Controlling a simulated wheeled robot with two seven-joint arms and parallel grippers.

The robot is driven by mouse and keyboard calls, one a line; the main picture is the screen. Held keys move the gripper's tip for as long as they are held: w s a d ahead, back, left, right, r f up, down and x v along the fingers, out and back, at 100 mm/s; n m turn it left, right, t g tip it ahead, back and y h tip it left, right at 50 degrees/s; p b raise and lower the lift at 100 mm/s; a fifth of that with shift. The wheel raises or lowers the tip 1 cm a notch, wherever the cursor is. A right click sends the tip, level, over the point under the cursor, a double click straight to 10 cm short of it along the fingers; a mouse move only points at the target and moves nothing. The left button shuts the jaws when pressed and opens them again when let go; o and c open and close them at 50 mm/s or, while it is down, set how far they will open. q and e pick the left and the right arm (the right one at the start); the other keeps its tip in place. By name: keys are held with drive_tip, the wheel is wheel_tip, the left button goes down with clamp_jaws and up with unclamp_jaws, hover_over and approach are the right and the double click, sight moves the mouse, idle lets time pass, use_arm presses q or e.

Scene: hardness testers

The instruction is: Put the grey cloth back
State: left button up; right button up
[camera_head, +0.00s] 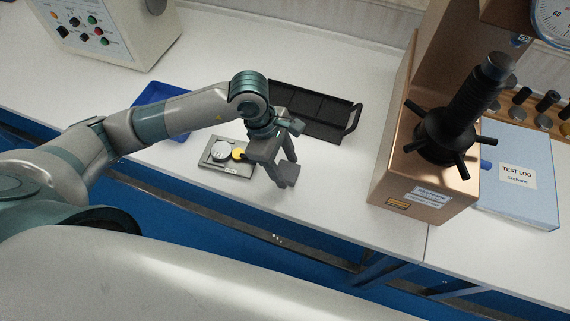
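My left gripper (282,170) reaches in from the left over the white bench, just right of a grey plate with a silver disc and a yellow round piece. Its two dark fingers point down toward the bench front. A small dark grey flat shape shows at the fingertips. I cannot tell whether it is a folded grey cloth or part of the fingers, nor whether the fingers are closed on it. No other grey cloth is clearly visible. My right gripper is out of view.
The grey plate (213,160) lies near the bench's front edge. A black handled tray (325,112) is behind the gripper, and a blue tray (148,98) is partly behind my arm.

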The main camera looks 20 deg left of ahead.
use_arm(q)
drive_tip(key=shift+o, duration=0.6)
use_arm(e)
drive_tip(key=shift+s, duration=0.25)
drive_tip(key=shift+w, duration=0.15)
use_arm(q)
drive_tip(key=shift+r, duration=0.2)
drive_tip(key=shift+v, duration=0.95)
drive_tip(key=b+v, duration=0.1)
drive_tip(key=v, duration=0.9)
drive_tip(key=shift+b, duration=0.4)
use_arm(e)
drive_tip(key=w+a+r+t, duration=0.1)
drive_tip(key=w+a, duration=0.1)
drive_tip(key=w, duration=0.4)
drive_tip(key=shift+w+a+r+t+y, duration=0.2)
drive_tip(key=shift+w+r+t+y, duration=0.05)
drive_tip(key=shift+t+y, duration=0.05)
use_arm(q)
drive_tip(key=shift+s, duration=0.1)
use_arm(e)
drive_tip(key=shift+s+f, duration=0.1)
